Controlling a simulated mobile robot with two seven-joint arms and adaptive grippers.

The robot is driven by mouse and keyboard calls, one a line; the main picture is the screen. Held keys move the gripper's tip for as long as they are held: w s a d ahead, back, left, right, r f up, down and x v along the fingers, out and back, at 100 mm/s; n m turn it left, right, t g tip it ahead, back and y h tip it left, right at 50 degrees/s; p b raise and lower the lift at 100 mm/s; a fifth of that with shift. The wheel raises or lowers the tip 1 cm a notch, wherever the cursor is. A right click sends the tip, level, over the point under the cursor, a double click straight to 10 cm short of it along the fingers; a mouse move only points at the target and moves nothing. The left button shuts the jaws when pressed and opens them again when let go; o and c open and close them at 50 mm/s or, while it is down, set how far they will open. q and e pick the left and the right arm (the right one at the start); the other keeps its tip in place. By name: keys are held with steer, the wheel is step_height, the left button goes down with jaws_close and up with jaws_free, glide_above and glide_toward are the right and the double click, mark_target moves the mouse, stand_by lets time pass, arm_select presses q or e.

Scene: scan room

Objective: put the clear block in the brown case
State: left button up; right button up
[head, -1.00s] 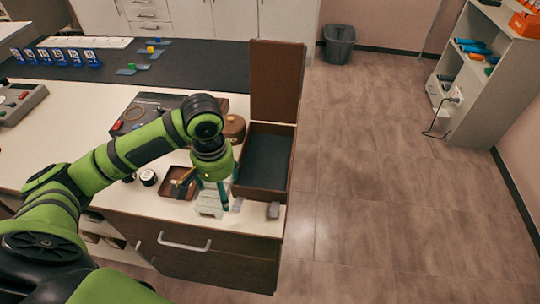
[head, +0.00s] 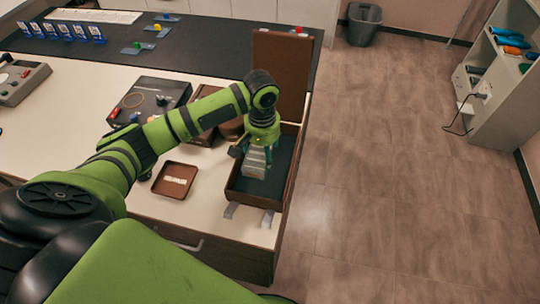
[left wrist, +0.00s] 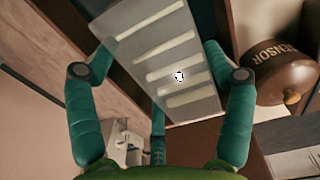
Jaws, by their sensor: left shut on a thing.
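The clear block (head: 254,165) is a pale grey, see-through slab. In the left wrist view the block (left wrist: 165,62) shows a row of white bars. My left gripper (head: 259,153) is shut on it with teal fingers, which also show on both sides of it in the left wrist view (left wrist: 160,50). The brown case (head: 251,200) stands open at the counter's right end, its lid (head: 283,72) upright behind and its inside dark. The block appears over the inside of the case; its exact height there I cannot tell. My right gripper is not in view.
Left of the case lies a small brown tray (head: 174,179) with a pale piece in it. A brown round sensor part (left wrist: 287,72) is near my gripper. A black device (head: 148,98) stands further left.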

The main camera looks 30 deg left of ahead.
arm_select(q)
steer(key=shift+w+d+f, duration=0.2)
steer(key=shift+w+f, duration=0.15)
steer(key=shift+w, duration=0.25)
steer(key=shift+w+d+f, duration=0.2)
steer(key=shift+w+f, duration=0.15)
steer(key=shift+w, duration=0.25)
steer(key=shift+f, duration=0.3)
step_height(320, 180, down, 2)
steer(key=shift+s+f+p, duration=0.1)
steer(key=shift+f+p, duration=0.1)
steer(key=shift+p, duration=0.3)
steer(key=shift+f, duration=0.5)
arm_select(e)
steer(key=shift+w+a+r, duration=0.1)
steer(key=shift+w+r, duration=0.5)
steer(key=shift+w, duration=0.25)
arm_select(q)
steer(key=o, duration=1.4)
steer(key=shift+f, duration=0.15)
step_height(320, 180, up, 12)
steer(key=shift+r+b, duration=0.2)
steer(key=shift+b, duration=0.45)
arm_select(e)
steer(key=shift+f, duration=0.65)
